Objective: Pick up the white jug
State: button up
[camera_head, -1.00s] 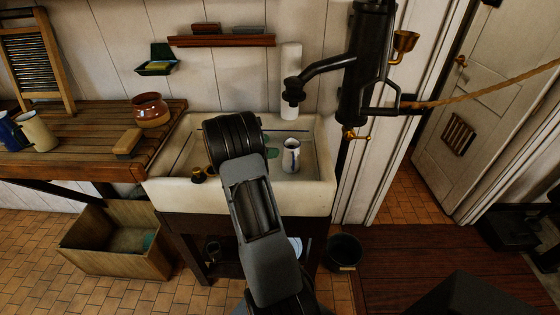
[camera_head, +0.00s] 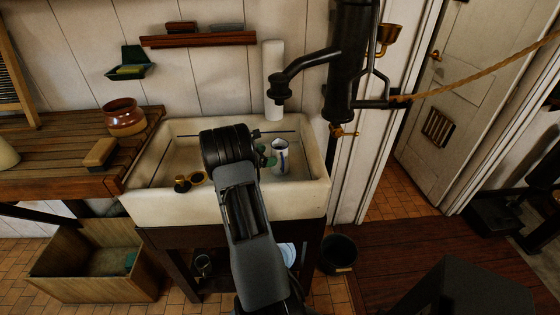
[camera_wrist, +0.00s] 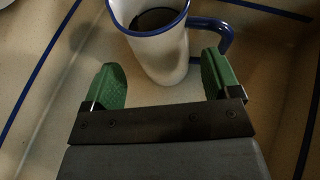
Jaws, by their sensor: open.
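The white jug (camera_head: 281,160) with a blue rim stands upright inside the pale sink (camera_head: 300,204), near its right end. In the wrist view the jug (camera_wrist: 160,55) is just ahead of my gripper, with a blue handle (camera_wrist: 227,32) on its right side. My gripper (camera_wrist: 165,85) has green finger pads, set wide apart with nothing between them. The jug's lower body is close to the gap between the fingers. In the head view my gripper (camera_head: 266,157) is mostly hidden behind my wrist, beside the jug.
A black pump with a spout (camera_head: 300,72) stands above the sink's right back. Small brass items (camera_head: 188,181) are in the sink's left part. A wooden counter (camera_head: 60,150) with a brown pot (camera_head: 124,117) and brush (camera_head: 100,152) adjoins at left.

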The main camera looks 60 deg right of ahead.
aim_at(272, 154)
jog(key=shift+p+x, duration=0.65)
jog(key=shift+x, duration=2.15)
jog(key=c, duration=0.9)
jog(key=shift+c, duration=1)
jog(key=shift+w+r, duration=0.1)
jog(key=shift+r, duration=0.15)
